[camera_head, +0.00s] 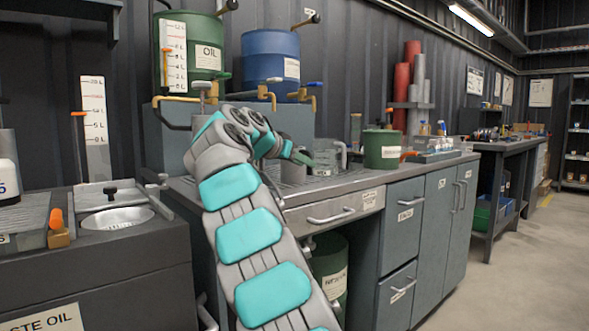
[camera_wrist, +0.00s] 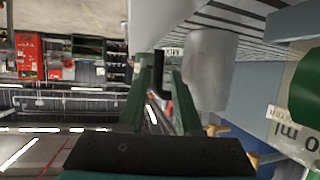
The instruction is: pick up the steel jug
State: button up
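In the head view my gripper (camera_head: 300,157) reaches over the bench from the left.
Green (camera_head: 203,50) and blue (camera_head: 270,60) drums with taps sit on a raised shelf behind.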

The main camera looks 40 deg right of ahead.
jog(key=shift+x, duration=3.2)
jog(key=shift+s, duration=0.2)
grip_shut()
jog(key=shift+r, duration=0.1)
